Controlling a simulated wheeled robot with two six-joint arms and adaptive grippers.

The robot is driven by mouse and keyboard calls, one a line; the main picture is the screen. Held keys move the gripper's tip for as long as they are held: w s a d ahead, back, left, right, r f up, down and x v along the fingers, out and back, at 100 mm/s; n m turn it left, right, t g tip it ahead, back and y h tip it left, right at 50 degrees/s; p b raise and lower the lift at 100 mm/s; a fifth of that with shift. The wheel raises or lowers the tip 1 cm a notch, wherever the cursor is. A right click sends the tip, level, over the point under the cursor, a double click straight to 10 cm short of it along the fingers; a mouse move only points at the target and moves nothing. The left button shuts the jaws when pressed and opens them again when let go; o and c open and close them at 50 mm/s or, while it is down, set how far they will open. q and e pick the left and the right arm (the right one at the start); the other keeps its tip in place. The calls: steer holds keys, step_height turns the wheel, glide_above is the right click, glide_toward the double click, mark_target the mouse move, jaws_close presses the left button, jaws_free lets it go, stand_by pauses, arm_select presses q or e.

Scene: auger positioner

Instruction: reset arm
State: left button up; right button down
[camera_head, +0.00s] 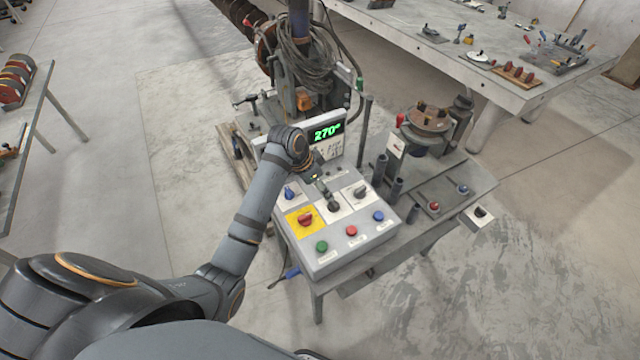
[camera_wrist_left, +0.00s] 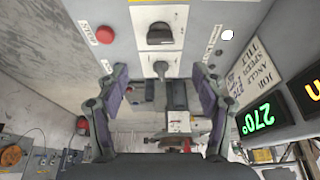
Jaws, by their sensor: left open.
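My left gripper (camera_head: 316,174) is above the far side of a sloped grey control panel (camera_head: 330,260), and my forearm and wrist partly hide it in the head view. In the left wrist view my left gripper (camera_wrist_left: 160,76) is open, its two fingers spread with nothing held. A small lever (camera_wrist_left: 160,67) on a white plate shows between the fingertips; I cannot tell whether they touch it. A black knob (camera_wrist_left: 159,33) and a red button (camera_wrist_left: 105,34) lie beyond. The display (camera_head: 327,132) behind the panel reads 270° in green. My right gripper is not in view.
The panel also has a red knob on a yellow plate (camera_head: 306,218), a green button (camera_head: 322,246) and a blue button (camera_head: 378,216). Machinery with coiled cables (camera_head: 310,50) stands behind. A round fixture (camera_head: 430,120) stands right. Open floor (camera_head: 520,270) lies at the right.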

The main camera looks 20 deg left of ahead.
arm_select(q)
steer(key=shift+s+r, duration=0.1)
steer(key=shift+r, duration=0.2)
